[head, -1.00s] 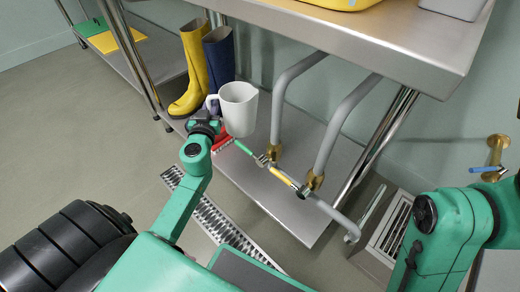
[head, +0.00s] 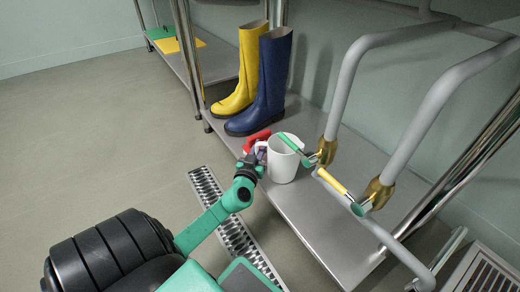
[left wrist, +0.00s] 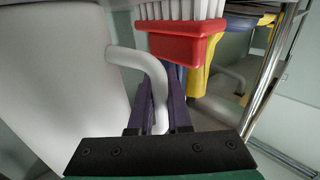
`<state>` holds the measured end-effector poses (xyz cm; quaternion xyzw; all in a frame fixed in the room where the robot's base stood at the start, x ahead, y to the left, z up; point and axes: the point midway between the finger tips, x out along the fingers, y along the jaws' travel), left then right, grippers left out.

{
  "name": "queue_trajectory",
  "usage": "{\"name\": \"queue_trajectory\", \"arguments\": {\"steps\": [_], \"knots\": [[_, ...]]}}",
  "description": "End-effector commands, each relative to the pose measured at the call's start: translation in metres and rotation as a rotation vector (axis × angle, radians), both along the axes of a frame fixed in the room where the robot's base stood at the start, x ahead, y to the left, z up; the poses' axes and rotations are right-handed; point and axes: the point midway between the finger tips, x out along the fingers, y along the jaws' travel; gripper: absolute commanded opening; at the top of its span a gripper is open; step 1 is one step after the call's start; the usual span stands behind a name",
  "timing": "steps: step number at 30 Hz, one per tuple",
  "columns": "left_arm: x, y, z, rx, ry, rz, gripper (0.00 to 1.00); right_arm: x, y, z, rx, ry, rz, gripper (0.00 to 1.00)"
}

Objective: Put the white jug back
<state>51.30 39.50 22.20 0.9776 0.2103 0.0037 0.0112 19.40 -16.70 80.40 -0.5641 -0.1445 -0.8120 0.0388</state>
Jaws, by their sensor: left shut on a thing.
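The white jug (head: 284,158) is upright at the lower steel shelf (head: 300,205), in front of the blue boot. In the head view I cannot tell whether its base touches the shelf. My left gripper (head: 259,157) is at the jug's left side, on its handle. In the left wrist view the jug's white body (left wrist: 65,75) fills the left, and the purple fingers (left wrist: 160,112) are closed around the lower part of the handle (left wrist: 152,68). The fingers are largely hidden in the head view. My right gripper is in neither view.
A red brush (head: 257,140) lies behind the gripper; it also shows in the left wrist view (left wrist: 182,45). Blue (head: 268,85) and yellow boots (head: 245,75) stand further back. Grey pipes with green (head: 291,143) and yellow valve handles (head: 334,182) rise right of the jug. A floor drain (head: 225,215) runs in front.

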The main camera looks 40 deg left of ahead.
Motion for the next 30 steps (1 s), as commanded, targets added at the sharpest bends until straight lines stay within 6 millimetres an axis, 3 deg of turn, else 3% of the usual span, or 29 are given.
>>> {"name": "queue_trajectory", "arguments": {"steps": [9,10,12,24,30], "knots": [[0.000,0.000,-0.002,0.001,0.000,0.000,0.00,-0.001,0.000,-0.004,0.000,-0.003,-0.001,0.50],[0.000,0.000,-0.001,0.001,0.002,-0.001,0.28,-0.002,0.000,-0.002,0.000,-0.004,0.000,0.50],[0.000,0.000,-0.001,0.001,0.002,-0.001,0.46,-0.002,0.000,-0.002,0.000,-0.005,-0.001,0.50],[-0.001,-0.001,0.004,0.000,0.002,-0.001,0.46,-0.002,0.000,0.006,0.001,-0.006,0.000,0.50],[-0.032,-0.015,0.002,0.002,0.006,-0.003,0.46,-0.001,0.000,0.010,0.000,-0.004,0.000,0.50]]}}
